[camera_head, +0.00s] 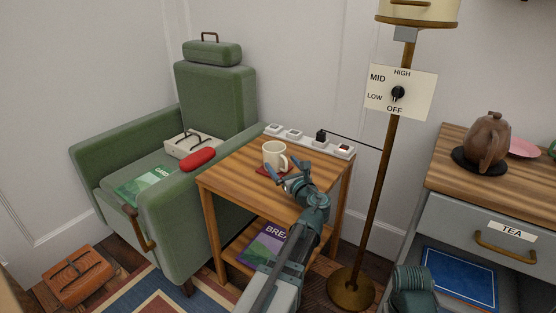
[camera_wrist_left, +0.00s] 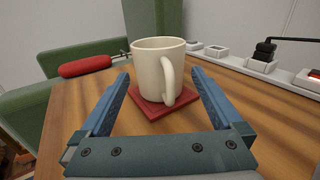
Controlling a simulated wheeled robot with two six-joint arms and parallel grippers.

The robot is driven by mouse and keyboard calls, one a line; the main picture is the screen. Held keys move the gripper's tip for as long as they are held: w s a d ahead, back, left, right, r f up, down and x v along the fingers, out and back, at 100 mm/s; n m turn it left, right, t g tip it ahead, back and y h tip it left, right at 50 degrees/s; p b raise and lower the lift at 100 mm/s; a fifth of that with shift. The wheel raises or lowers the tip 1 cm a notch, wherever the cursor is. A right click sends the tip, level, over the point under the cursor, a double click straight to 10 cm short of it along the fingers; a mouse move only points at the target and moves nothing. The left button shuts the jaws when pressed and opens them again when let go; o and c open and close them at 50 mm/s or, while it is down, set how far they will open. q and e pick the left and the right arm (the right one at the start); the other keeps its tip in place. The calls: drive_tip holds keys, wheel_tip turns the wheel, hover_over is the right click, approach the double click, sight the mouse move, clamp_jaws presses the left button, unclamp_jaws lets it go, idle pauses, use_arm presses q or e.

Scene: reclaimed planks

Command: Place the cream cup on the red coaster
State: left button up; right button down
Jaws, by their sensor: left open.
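The cream cup (camera_head: 272,154) stands upright on the red coaster (camera_head: 262,171) on the small wooden side table. In the left wrist view, the cup (camera_wrist_left: 152,75) rests on the coaster (camera_wrist_left: 157,112), its handle facing my gripper and slightly right. My left gripper (camera_head: 287,174) is open, just in front of the cup. In the left wrist view, its fingers (camera_wrist_left: 160,77) point toward the cup, one on each side, with a gap to it. The cup hides part of the coaster. My right gripper is not in view.
A power strip (camera_head: 309,141) with a black plug lies along the table's back edge. A green armchair (camera_head: 222,90) with a red case (camera_head: 199,158) stands left. A floor lamp (camera_head: 378,185) stands right of the table, then a cabinet (camera_head: 470,212) with a brown teapot (camera_head: 487,143).

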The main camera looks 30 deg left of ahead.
use_arm(q)
drive_tip(key=v, duration=0.7)
drive_tip(key=shift+s+d, duration=0.15)
drive_tip(key=shift+d, duration=0.05)
